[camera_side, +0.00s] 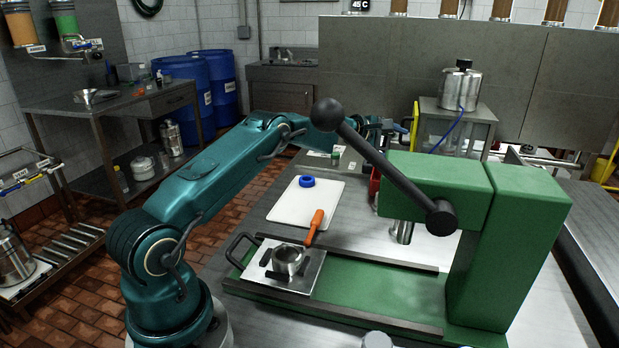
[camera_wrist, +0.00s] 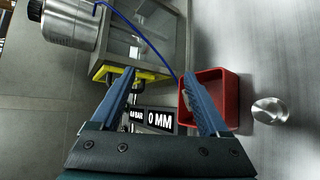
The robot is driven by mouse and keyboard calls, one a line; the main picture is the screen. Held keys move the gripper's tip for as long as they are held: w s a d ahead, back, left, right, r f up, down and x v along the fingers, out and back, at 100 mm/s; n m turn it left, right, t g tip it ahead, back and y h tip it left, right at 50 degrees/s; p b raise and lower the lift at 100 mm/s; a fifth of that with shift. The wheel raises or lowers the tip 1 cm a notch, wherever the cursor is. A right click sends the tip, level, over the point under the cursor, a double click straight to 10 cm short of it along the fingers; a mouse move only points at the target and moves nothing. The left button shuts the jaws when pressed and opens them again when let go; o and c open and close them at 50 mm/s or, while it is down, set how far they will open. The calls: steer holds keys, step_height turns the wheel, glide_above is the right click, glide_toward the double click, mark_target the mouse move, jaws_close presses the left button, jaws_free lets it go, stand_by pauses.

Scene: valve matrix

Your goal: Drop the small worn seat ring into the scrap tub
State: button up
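My gripper (camera_wrist: 159,75) is open, its two blue fingers wide apart with nothing visible between them. A red open tub (camera_wrist: 232,98), which looks like the scrap tub, lies just beyond the right finger in the wrist view. A small pale patch shows inside it beside the finger; I cannot tell what it is. In the side view only a strip of the tub (camera_side: 375,183) shows behind the press. I cannot make out the small worn seat ring for sure in either view.
The green press (camera_side: 520,235) with its black lever (camera_side: 385,165) stands at the right. A metal cup-shaped part (camera_side: 288,260) sits on its sliding plate. A silver disc (camera_wrist: 270,110) lies beside the tub.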

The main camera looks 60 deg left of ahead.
steer(key=shift+s+r, duration=0.1)
steer(key=shift+v, duration=2.45)
